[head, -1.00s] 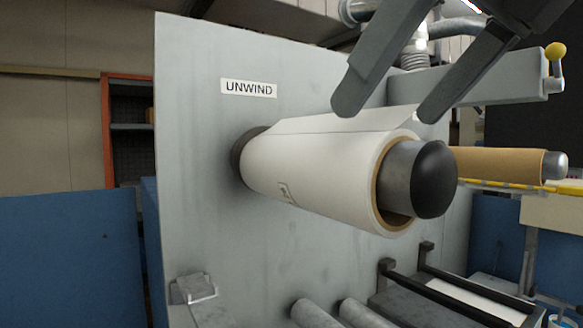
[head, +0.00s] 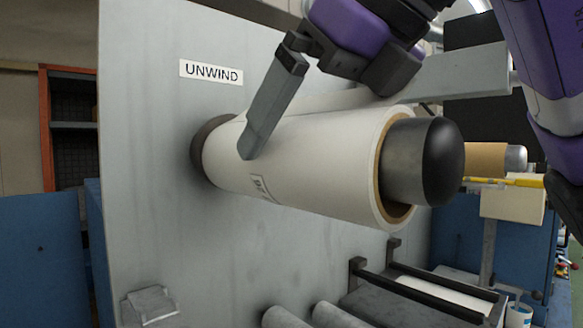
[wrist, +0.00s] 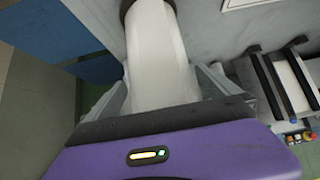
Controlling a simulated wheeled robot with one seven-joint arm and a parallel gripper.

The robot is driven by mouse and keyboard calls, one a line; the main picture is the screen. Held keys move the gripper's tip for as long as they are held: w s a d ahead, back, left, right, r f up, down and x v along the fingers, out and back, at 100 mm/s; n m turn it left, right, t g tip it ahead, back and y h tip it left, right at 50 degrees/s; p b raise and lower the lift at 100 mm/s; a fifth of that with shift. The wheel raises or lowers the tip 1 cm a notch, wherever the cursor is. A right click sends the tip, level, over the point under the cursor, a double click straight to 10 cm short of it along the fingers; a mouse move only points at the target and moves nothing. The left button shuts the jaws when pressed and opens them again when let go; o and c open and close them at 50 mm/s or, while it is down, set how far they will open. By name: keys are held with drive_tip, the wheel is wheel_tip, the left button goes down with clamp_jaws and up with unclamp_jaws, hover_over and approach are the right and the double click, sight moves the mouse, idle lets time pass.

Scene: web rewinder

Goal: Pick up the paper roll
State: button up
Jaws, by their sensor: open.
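The white paper roll (head: 310,165) sits on a metal shaft (head: 410,160) with a dark rounded end, on the grey panel labelled UNWIND. A brown core ring shows at its near end. My gripper (wrist: 163,88) is open, with one finger on each side of the roll (wrist: 157,60) in the wrist view. In the head view the near finger (head: 270,108) hangs down in front of the roll's upper side, toward the panel end. The other finger is hidden behind the roll. I cannot tell whether either finger touches the paper.
The grey panel (head: 150,200) stands close behind the roll. A grey arm (head: 460,75) of the machine runs above and behind the roll. A second, brown roll (head: 485,160) is at the right. Black rails (head: 425,290) and metal rollers (head: 335,315) lie below.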

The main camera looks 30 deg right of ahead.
drive_tip(key=shift+w+f, duration=0.15)
drive_tip(key=c, duration=1.8)
drive_tip(key=shift+c, duration=0.2)
drive_tip(key=shift+r, duration=0.25)
